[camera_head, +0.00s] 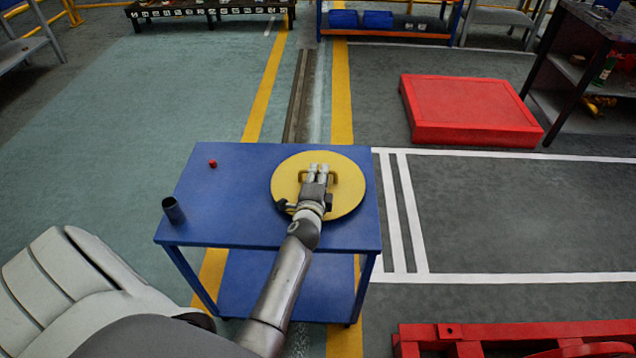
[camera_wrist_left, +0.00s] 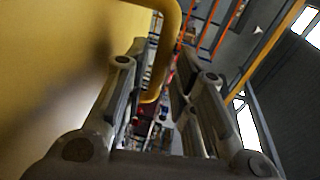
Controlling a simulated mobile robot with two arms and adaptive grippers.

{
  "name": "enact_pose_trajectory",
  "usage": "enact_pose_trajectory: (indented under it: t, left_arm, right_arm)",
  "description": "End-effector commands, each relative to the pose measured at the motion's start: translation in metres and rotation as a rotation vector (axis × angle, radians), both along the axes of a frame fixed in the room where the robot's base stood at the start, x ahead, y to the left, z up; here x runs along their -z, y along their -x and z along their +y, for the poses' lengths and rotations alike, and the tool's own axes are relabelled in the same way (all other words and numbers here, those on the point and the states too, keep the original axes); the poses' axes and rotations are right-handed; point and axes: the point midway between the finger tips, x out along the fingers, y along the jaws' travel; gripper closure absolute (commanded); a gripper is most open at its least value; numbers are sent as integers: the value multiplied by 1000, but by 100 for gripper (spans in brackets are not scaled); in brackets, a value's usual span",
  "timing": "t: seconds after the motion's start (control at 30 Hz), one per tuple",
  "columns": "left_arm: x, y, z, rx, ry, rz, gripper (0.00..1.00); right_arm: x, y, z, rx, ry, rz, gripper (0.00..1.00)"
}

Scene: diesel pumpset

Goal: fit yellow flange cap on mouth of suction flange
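The yellow flange cap (camera_head: 347,203) is a round disc with a bar handle (camera_head: 302,177) on its face. It lies on the blue table (camera_head: 240,215), toward the right end of the top. My left gripper (camera_head: 319,168) is over the cap at the handle. In the left wrist view, the yellow handle (camera_wrist_left: 168,45) passes between the two parted fingers (camera_wrist_left: 158,80), and the cap's yellow face (camera_wrist_left: 50,60) fills the left side. I see a gap between the fingers; contact with the handle cannot be made out. The suction flange and my right gripper are not in view.
A dark cup (camera_head: 173,211) and a small red piece (camera_head: 213,163) stand on the table's left part. A red platform (camera_head: 470,108) lies at the back right, and a red frame (camera_head: 520,335) at the front right. The floor left and right of the table is largely clear.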

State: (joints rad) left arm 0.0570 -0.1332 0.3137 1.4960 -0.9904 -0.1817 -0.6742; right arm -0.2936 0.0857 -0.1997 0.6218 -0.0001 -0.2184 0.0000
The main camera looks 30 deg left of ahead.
Motion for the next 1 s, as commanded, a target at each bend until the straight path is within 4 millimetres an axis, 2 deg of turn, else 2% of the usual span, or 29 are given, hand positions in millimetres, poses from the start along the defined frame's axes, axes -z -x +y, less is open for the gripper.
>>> enact_pose_trajectory:
  t: [0.03,0.13,0.17,0.7,0.87,1.0]
  left_arm:
    - [0,0,0,0,0,0,86]
    - [0,0,0,0,0,0,99]
    - [0,0,0,0,0,0,100]
    - [-3,0,1,0,-2,-1,100]
    - [-16,0,1,1,-4,-2,100]
    - [-40,2,0,3,-5,-3,100]
  right_arm:
    - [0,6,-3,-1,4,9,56]
    - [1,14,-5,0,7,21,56]
    - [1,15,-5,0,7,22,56]
    - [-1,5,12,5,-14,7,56]
    - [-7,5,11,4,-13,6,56]
    - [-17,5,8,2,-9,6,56]
